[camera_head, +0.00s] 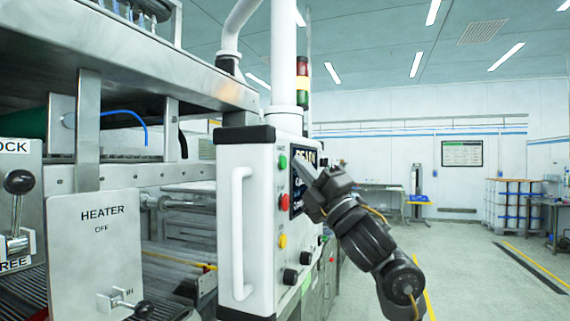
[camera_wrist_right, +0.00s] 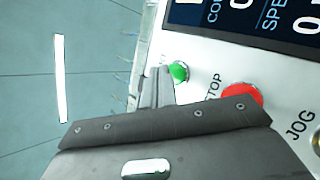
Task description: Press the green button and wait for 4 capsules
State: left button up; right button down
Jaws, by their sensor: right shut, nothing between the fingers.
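A white control box (camera_head: 260,215) hangs from a white post in the head view. Its face carries a green button (camera_head: 282,162), a red button (camera_head: 284,201) below it and a yellow button (camera_head: 282,241) lower still. My right gripper (camera_head: 300,166) is shut and empty, in front of the panel, partly covering the display. In the right wrist view its fingertips (camera_wrist_right: 159,76) are close beside the green button (camera_wrist_right: 179,72); I cannot tell if they touch it. The red button (camera_wrist_right: 240,95) is marked STOP. No capsules are visible. My left gripper is out of view.
The display (camera_wrist_right: 245,15) shows partly cut-off words and zeros. A white handle (camera_head: 241,232) sticks out on the box's left side. A steel machine with a HEATER panel (camera_head: 97,255) fills the left. The floor (camera_head: 475,265) at right is open.

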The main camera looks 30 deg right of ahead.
jog(key=shift+w, duration=0.1)
dwell(0.3)
jog(key=shift+w+a, duration=0.3)
